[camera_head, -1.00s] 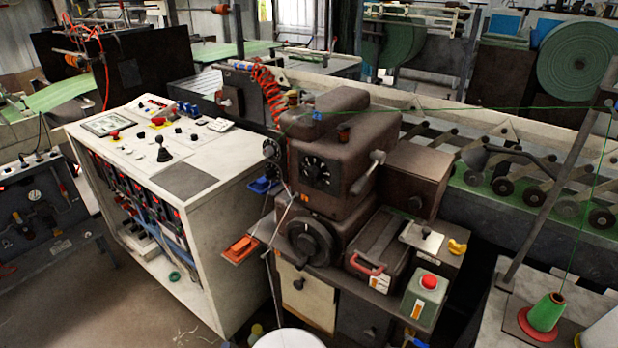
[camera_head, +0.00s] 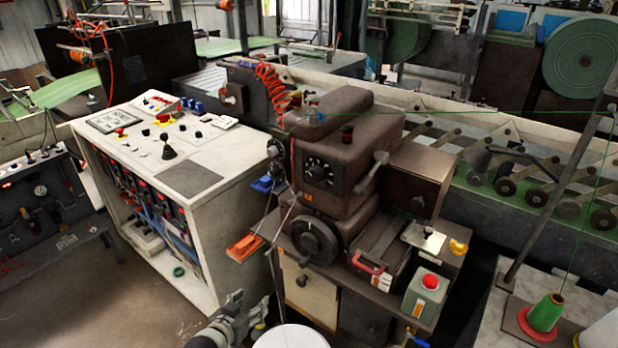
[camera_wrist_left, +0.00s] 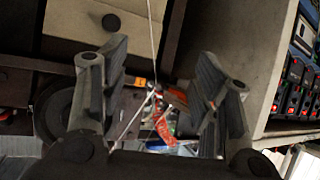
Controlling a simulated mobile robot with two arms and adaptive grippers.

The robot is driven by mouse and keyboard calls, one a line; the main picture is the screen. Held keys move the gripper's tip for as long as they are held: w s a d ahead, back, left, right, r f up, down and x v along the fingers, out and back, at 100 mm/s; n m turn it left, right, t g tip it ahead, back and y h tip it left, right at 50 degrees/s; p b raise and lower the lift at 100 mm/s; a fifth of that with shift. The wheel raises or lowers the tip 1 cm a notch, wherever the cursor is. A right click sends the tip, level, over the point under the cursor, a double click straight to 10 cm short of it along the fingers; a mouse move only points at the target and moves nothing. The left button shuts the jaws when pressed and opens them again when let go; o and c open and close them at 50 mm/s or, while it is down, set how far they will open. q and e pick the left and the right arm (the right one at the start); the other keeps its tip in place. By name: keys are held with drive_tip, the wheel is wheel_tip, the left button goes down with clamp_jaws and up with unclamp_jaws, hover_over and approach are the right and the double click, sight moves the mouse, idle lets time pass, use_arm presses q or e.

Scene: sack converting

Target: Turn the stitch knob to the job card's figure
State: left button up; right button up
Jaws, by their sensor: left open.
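The brown sewing head (camera_head: 335,150) stands at the middle of the head view. A black dial with white marks (camera_head: 318,172) is on its front face, and a larger dark round knob (camera_head: 315,240) sits below it. I cannot tell which of these is the stitch knob, and no figures are readable. A small pale card or plate (camera_head: 423,237) lies at its right, its text too small to read. My left gripper (camera_head: 252,310) is low in front of the machine, apart from both dials. Its fingers are open and empty in the left wrist view (camera_wrist_left: 165,88). My right gripper is out of view.
A white control console (camera_head: 205,235) stands left of the machine. An orange tray (camera_head: 244,246) juts out between them. A green box with a red button (camera_head: 426,292) is at the front right. A white round top (camera_head: 290,337) is near my left gripper. Thread crosses the wrist view.

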use_arm(q)
drive_tip(key=w+d+r+m+t+h, duration=0.1)
drive_tip(key=w+d+r, duration=0.1)
drive_tip(key=r, duration=0.6)
drive_tip(key=w+d+r+t+h, duration=0.1)
drive_tip(key=w+d+r+h, duration=0.15)
drive_tip(key=r, duration=0.65)
drive_tip(key=m+t+h, duration=0.2)
drive_tip(key=h, duration=0.1)
approach(313, 178)
drive_tip(key=shift+y, duration=0.25)
drive_tip(key=p+x, duration=0.1)
drive_tip(key=x, duration=0.1)
drive_tip(key=p+x, duration=0.1)
drive_tip(key=x, duration=0.1)
drive_tip(key=p+x, duration=0.1)
drive_tip(key=x, duration=0.1)
drive_tip(key=shift+w+d+r, duration=0.2)
drive_tip(key=shift+w+r, duration=0.05)
drive_tip(key=shift+r, duration=0.1)
drive_tip(key=shift+p+x, duration=0.3)
drive_tip(key=shift+x, duration=0.65)
drive_tip(key=shift+f, duration=0.1)
drive_tip(key=c, duration=1)
drive_tip(key=shift+c, duration=0.2)
